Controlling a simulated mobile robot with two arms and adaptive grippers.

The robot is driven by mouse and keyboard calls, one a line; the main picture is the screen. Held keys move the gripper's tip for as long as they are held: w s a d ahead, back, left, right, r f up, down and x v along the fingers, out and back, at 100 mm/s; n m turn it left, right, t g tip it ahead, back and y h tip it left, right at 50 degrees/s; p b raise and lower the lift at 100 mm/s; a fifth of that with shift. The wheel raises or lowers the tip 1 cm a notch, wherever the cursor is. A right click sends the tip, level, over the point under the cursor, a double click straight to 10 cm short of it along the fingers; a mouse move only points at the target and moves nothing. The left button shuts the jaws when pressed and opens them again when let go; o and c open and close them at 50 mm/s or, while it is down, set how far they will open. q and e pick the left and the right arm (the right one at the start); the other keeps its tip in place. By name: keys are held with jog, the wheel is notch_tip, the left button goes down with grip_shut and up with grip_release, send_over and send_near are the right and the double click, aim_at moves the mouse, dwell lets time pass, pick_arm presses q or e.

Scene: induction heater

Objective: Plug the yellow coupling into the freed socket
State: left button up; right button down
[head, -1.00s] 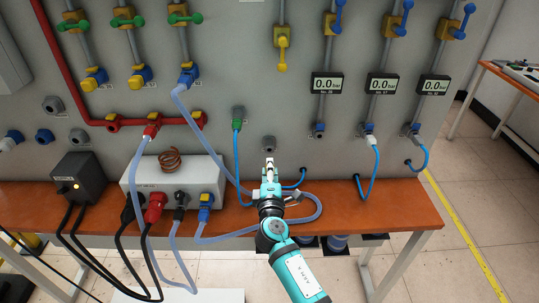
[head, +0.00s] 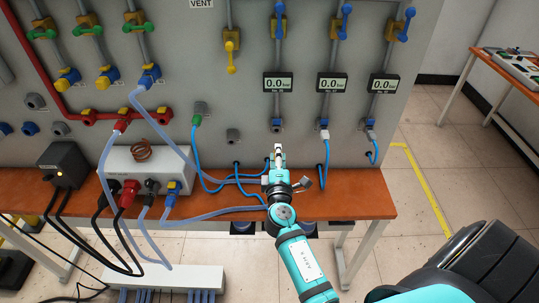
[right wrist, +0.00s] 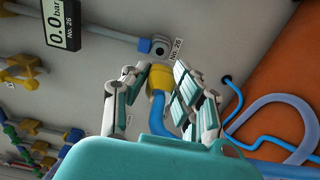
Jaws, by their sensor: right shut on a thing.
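My right gripper (head: 278,152) is just below the socket (head: 277,126) under the leftmost pressure gauge in the head view. In the right wrist view the gripper (right wrist: 165,88) is shut on the yellow coupling (right wrist: 158,79), which has a blue hose (right wrist: 158,115) running back from it. The grey socket (right wrist: 161,49), beside the label No. 26, is just beyond the coupling's front end. The coupling points roughly at it; I cannot tell whether they touch. In the head view the gripper mostly hides the coupling. My left gripper is not in view.
Two sockets to the right, under the other gauges, hold blue hoses (head: 326,160). A green coupling (head: 197,120) is plugged in at the left, near an empty grey socket (head: 233,135). Hoses lie on the orange bench (head: 350,206). A white box (head: 149,166) stands at left.

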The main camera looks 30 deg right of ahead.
jog(key=shift+w+d, duration=0.15)
jog(key=shift+w, duration=0.65)
jog(key=shift+w+d, duration=0.5)
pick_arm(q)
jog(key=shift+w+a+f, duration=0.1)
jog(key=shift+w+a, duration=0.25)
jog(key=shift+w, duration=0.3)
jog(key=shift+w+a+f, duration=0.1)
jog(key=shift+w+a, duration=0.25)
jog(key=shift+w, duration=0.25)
pick_arm(e)
jog(key=shift+x, duration=2.2)
pick_arm(q)
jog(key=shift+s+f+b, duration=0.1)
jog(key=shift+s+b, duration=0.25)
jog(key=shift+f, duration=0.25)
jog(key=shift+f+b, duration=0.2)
jog(key=shift+b, duration=0.25)
pick_arm(e)
jog(key=shift+w+d, duration=0.35)
jog(key=shift+w, duration=0.2)
